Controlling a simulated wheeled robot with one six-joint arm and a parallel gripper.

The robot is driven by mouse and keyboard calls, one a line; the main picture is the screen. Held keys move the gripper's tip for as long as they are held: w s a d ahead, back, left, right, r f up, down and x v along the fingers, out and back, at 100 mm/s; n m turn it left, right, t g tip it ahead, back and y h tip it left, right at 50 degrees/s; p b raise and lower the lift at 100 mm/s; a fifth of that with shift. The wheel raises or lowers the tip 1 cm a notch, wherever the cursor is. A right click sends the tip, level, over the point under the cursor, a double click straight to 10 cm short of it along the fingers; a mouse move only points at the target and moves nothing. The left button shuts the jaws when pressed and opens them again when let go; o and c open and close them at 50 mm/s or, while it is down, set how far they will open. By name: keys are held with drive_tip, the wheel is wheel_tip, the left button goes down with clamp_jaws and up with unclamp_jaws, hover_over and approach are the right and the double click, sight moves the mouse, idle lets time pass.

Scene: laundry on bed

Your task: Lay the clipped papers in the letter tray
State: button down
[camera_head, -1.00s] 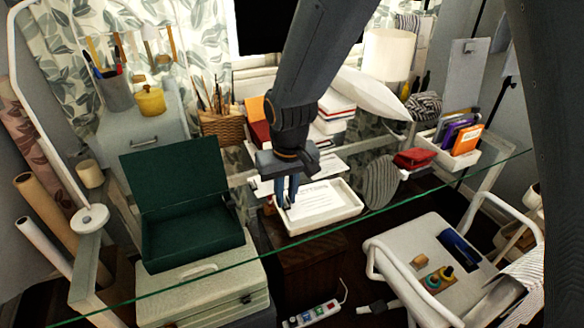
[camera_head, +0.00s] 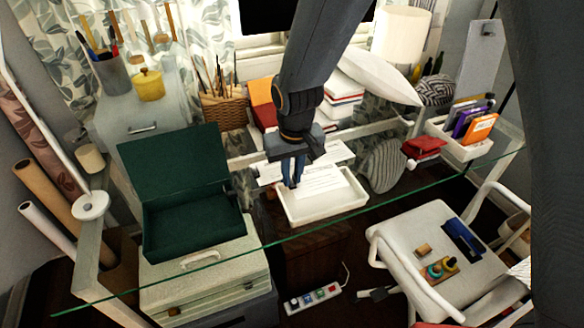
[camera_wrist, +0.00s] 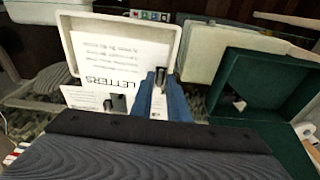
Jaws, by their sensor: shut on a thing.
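The clipped papers (camera_head: 322,180) are white printed sheets over the white letter tray (camera_head: 325,214). In the wrist view the papers (camera_wrist: 115,55) lie within the outline of the tray (camera_wrist: 66,38), with a large "LETTERS" heading at their near edge. My gripper (camera_head: 291,184) points down at the papers' left edge in the head view. In the wrist view its blue fingers (camera_wrist: 159,80) are shut on a dark clip at the papers' edge. I cannot tell whether the sheets touch the tray floor.
More white sheets (camera_wrist: 85,96) with a black clip (camera_wrist: 115,103) lie beside the tray. An open green box (camera_head: 190,222) stands left, a grey striped thing (camera_head: 383,166) right. A basket (camera_head: 223,108) and books (camera_head: 343,95) stand behind. The glass edge runs in front.

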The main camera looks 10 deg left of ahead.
sight(292, 185)
drive_tip(key=shift+s+f+p, duration=0.1)
drive_tip(key=shift+f+p, duration=0.45)
drive_tip(key=shift+f, duration=0.05)
drive_tip(key=shift+f+b, duration=1.35)
drive_tip(key=shift+f, duration=0.7)
drive_tip(key=c, duration=1.6)
unclamp_jaws()
drive_tip(key=shift+s+d+r+b, duration=0.1)
drive_tip(key=shift+s+r+b, duration=0.15)
drive_tip(key=shift+r, duration=1.05)
drive_tip(key=shift+s+d+r+b, duration=0.1)
drive_tip(key=shift+r+b, duration=0.2)
drive_tip(key=shift+r, duration=0.95)
drive_tip(key=shift+s+r+b, duration=0.2)
drive_tip(key=shift+r+b, duration=0.05)
drive_tip(key=shift+r, duration=1.05)
